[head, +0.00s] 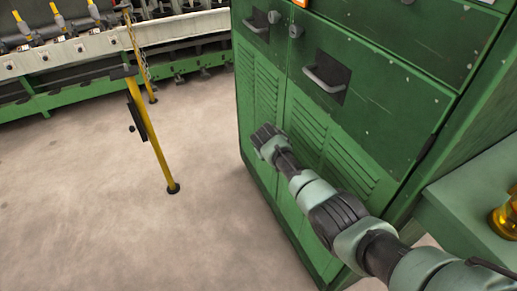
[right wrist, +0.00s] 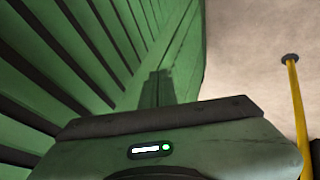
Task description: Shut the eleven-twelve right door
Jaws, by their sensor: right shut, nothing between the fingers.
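A green cabinet shows in the head view with two louvred doors side by side. The right door (head: 385,120) has a grey handle (head: 327,78) in a dark recess and looks about flush with the front; I cannot tell whether it is fully shut. The left door (head: 247,60) has a similar handle (head: 259,22). My right gripper (head: 264,138) is shut and empty, low in front of the louvres near the seam between the doors. In the right wrist view its dark fingers (right wrist: 157,88) are close to the green louvred face; contact is unclear. My left gripper is out of view.
A yellow post (head: 155,140) with a chain stands on the floor at left. A spinning frame (head: 100,55) runs along the back left. A green bench (head: 470,195) with an amber object (head: 505,215) is at right. Bare floor (head: 90,200) lies left of the cabinet.

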